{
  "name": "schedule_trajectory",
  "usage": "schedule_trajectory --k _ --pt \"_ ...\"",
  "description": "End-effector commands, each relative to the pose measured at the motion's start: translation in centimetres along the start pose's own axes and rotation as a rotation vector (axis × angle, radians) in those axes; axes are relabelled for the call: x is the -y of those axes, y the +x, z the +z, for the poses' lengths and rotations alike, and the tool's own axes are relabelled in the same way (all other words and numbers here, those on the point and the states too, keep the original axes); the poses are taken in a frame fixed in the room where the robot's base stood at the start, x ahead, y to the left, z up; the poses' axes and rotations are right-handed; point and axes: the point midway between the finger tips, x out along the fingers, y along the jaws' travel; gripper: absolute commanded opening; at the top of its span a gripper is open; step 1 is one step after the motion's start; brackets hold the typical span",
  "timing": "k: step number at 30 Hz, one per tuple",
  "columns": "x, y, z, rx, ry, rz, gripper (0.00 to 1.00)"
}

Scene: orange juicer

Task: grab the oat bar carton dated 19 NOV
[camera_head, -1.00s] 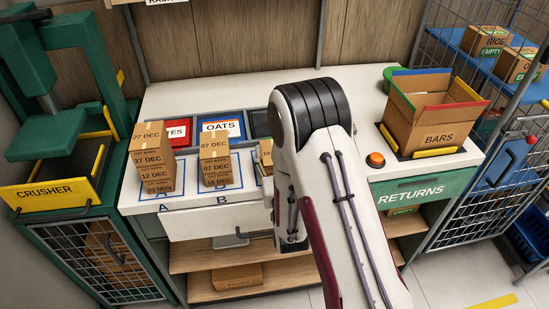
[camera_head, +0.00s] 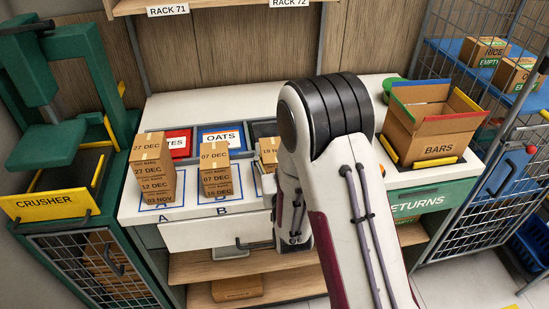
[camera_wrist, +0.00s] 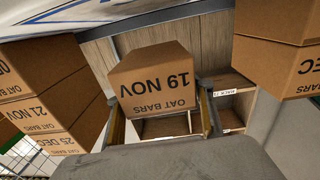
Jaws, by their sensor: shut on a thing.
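The oat bar carton dated 19 NOV (camera_wrist: 158,80) is a brown box, and its label reads upside down in the wrist view. My gripper (camera_wrist: 163,108) is shut on it, with one finger at each side. In the head view the carton (camera_head: 268,150) shows at the left edge of my arm, with "19 N" readable; its right part and my gripper are hidden behind the arm. It is at about the height of the tops of the neighbouring stacks. In the wrist view, cartons dated 21 NOV and 25 DEC (camera_wrist: 45,120) are stacked at left.
Carton stacks stand on marked squares A (camera_head: 153,170) and B (camera_head: 214,170). Another carton (camera_wrist: 275,45) is close at right in the wrist view. The open BARS box (camera_head: 432,125) stands at right above the returns drawer. The green crusher (camera_head: 50,145) is at far left.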

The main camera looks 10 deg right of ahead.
Motion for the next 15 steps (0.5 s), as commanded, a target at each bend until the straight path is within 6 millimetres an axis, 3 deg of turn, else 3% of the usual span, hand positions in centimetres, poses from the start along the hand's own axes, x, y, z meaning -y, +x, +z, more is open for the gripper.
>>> schedule_trajectory --k 6,15 --pt "0.0 0.0 -2.6 -0.004 0.002 0.0 0.25" --pt "0.0 0.0 -4.7 -0.003 0.001 0.0 0.25"
